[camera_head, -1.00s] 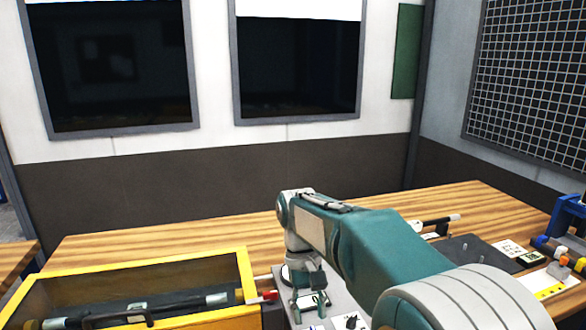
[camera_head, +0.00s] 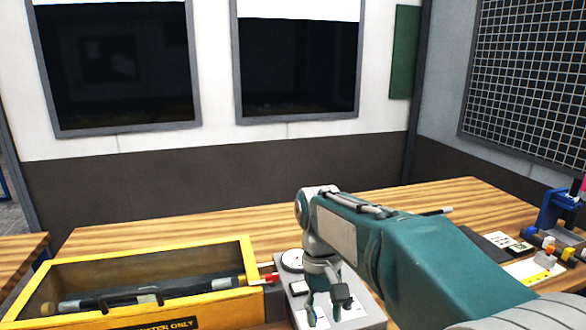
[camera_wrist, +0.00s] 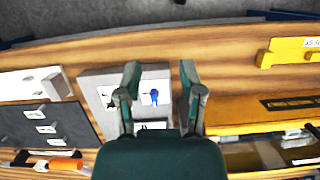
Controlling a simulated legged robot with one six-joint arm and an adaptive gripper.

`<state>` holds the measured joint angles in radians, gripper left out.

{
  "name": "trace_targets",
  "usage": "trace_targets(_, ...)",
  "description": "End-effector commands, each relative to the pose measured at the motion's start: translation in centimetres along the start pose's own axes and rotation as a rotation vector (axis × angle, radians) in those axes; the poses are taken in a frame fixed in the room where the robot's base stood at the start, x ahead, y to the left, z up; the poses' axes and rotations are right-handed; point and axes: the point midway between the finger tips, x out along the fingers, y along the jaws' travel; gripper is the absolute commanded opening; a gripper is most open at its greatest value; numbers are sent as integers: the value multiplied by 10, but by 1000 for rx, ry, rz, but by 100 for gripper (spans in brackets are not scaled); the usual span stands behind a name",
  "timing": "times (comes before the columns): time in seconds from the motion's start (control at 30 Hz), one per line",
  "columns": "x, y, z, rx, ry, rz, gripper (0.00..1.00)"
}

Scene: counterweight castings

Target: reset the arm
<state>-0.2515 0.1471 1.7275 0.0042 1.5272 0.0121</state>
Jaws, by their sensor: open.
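My gripper (camera_head: 325,307) hangs from my teal arm, pointing down over a light grey plate (camera_head: 370,317) on the wooden bench. In the wrist view my gripper (camera_wrist: 158,86) has its two fingers spread apart with nothing held between them. The grey plate (camera_wrist: 91,83) lies below the fingers and carries a blue knob or switch (camera_wrist: 154,97) and small labels. I cannot tell the exact height of the fingertips above the plate. My arm hides part of the bench to the right.
A yellow-rimmed box (camera_head: 150,254) with a dark bar (camera_head: 190,288) inside stands to the left. At the right are a dark mat (camera_head: 487,243), a white tray (camera_head: 525,272) with small coloured parts and a blue fixture (camera_head: 553,210). Bare wood (camera_head: 200,236) lies behind the box.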

Motion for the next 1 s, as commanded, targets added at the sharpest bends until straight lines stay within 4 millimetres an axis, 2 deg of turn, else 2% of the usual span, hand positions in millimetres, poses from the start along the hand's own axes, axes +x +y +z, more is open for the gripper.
trace_targets(0.17,-4,11,22,27,86,-7,50)
trace_targets(0.47,-1,36,82,106,327,-12,50)
trace_targets(0.8,26,55,144,200,615,9,50)
trace_targets(1.0,42,60,162,236,728,26,50)
